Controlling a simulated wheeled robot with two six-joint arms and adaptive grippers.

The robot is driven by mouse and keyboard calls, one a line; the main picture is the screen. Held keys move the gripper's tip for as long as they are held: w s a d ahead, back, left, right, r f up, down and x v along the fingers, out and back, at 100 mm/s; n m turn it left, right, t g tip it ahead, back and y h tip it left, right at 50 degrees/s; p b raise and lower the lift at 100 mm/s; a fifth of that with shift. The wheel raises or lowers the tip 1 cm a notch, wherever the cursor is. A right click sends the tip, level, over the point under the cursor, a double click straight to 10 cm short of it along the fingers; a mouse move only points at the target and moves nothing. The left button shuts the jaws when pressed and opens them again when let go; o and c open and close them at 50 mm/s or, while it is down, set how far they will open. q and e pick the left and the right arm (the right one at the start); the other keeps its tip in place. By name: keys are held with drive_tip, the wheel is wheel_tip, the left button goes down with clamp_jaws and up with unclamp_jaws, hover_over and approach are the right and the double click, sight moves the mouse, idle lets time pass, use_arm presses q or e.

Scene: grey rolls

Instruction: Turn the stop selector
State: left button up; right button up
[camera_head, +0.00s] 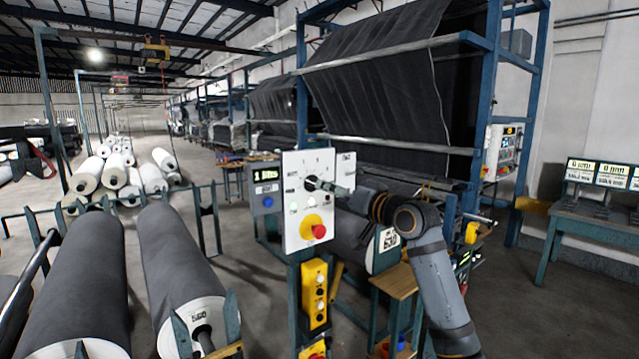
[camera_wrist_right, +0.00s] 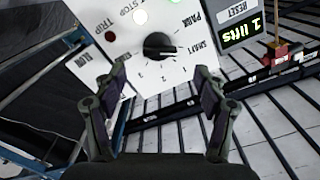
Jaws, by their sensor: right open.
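The stop selector is a round black knob (camera_wrist_right: 158,46) on a white control panel (camera_head: 293,205), with numbers and words printed around it. The fingers do not appear to touch the knob. My left gripper is not in view.
The panel also bears a red mushroom button (camera_head: 318,231) on yellow and small lamps. A grey display box (camera_head: 265,188) with a blue button adjoins it on the left. A yellow button box (camera_head: 314,293) hangs below. Large grey rolls (camera_head: 180,265) lie at left.

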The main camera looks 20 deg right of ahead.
sight(314, 184)
drive_tip(key=p+x, duration=0.2)
drive_tip(key=x, duration=0.5)
drive_tip(key=shift+p, duration=0.35)
drive_tip(key=c, duration=1.2)
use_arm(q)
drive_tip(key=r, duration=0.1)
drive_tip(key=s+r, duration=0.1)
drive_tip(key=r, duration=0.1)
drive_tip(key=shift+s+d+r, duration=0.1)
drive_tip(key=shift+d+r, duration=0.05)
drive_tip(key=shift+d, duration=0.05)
use_arm(e)
drive_tip(key=shift+o, duration=0.2)
drive_tip(key=shift+f, duration=0.1)
use_arm(q)
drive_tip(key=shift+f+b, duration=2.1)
drive_tip(key=shift+b, duration=0.05)
use_arm(e)
drive_tip(key=shift+f+n, duration=0.1)
drive_tip(key=shift+n, duration=3.8)
